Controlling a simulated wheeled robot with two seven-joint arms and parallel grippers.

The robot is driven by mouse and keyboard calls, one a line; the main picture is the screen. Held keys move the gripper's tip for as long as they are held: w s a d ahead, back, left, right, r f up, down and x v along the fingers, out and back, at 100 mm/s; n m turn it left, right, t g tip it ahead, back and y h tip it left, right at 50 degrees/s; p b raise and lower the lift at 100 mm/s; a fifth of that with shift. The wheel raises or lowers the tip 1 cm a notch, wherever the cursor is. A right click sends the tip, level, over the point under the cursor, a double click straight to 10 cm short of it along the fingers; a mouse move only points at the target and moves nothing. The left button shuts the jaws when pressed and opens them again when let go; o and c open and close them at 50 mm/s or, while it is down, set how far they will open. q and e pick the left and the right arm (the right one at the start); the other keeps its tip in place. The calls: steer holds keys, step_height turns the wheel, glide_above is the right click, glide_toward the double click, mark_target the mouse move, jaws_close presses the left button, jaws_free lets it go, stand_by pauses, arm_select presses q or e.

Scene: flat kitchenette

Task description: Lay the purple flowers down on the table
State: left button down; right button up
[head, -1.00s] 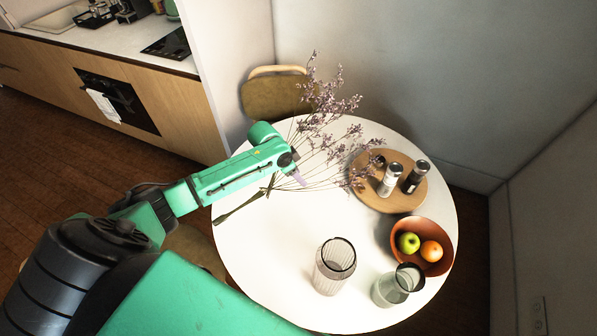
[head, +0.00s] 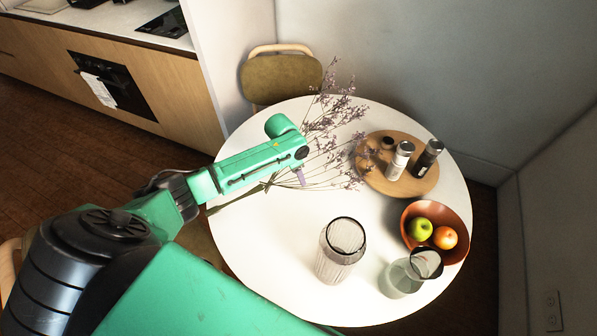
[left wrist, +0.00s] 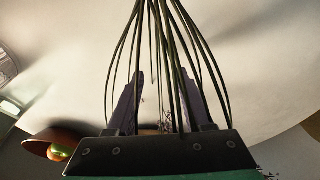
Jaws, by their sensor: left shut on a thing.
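The purple flowers (head: 328,122) are a loose bunch of thin dark stems with small pale purple blossoms. My left gripper (head: 300,176) is shut on their stems over the left part of the round white table (head: 290,235). The blossoms spread to the upper right, and the stem ends point to the lower left near the table's edge. In the left wrist view the stems (left wrist: 172,60) pass between the two fingers (left wrist: 155,100). The bunch is low over the table; I cannot tell whether it touches the top. My right gripper is not in view.
A round wooden board (head: 375,178) with shakers (head: 400,160) stands right of the blossoms. A bowl of fruit (head: 408,222), a ribbed glass vase (head: 340,250) and a greenish glass jug (head: 400,280) stand at the right and front. A chair (head: 280,78) is behind the table.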

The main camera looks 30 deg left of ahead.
arm_select(q)
steer(key=shift+c, duration=1.1)
jaws_free()
steer(key=v, duration=1.4)
steer(key=shift+r+b, duration=0.3)
steer(key=shift+s, duration=0.1)
